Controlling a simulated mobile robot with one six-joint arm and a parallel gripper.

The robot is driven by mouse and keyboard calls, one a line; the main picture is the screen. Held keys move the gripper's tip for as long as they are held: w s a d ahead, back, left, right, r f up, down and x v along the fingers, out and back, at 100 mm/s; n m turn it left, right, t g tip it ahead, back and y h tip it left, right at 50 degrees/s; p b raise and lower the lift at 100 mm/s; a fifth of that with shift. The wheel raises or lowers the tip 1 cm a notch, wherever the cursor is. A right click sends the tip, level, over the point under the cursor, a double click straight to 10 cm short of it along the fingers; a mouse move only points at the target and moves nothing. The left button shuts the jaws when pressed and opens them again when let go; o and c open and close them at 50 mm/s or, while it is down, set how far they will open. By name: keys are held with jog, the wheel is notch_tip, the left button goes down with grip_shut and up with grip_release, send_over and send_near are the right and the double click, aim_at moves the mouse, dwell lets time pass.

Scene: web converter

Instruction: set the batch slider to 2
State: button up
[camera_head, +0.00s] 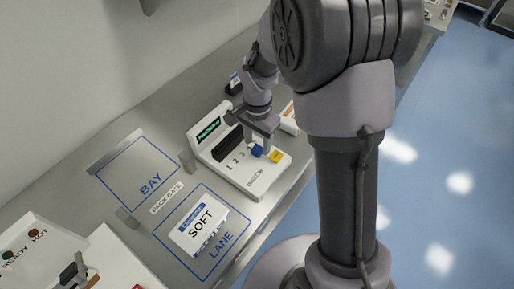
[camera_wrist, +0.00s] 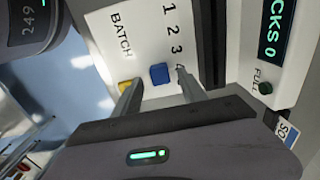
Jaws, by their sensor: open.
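The white batch machine (camera_head: 247,180) stands on the bench with the figures 1, 2, 3 in a row on its top. A blue block-shaped knob (camera_head: 257,151), seemingly the batch slider, sits just past the 3; it also shows in the wrist view (camera_wrist: 160,74) below the BATCH lettering (camera_wrist: 121,35). A mark beyond the 3 is mostly hidden by a finger. My gripper (camera_wrist: 158,78) is open, one finger on each side of the blue knob; I cannot tell whether they touch it. In the head view my gripper (camera_head: 262,143) is over the knob.
A yellow block (camera_head: 275,157) sits close to the blue knob, near one finger. A dark slot (camera_head: 228,146) and green display (camera_head: 208,129) line the machine's back. A SOFT pack (camera_head: 199,228) lies in the LANE outline; the BAY outline (camera_head: 137,174) is empty.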

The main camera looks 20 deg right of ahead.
notch_tip(320, 180, down, 2)
grip_shut()
dwell(0.3)
jog(key=shift+a, duration=0.1)
dwell(1.2)
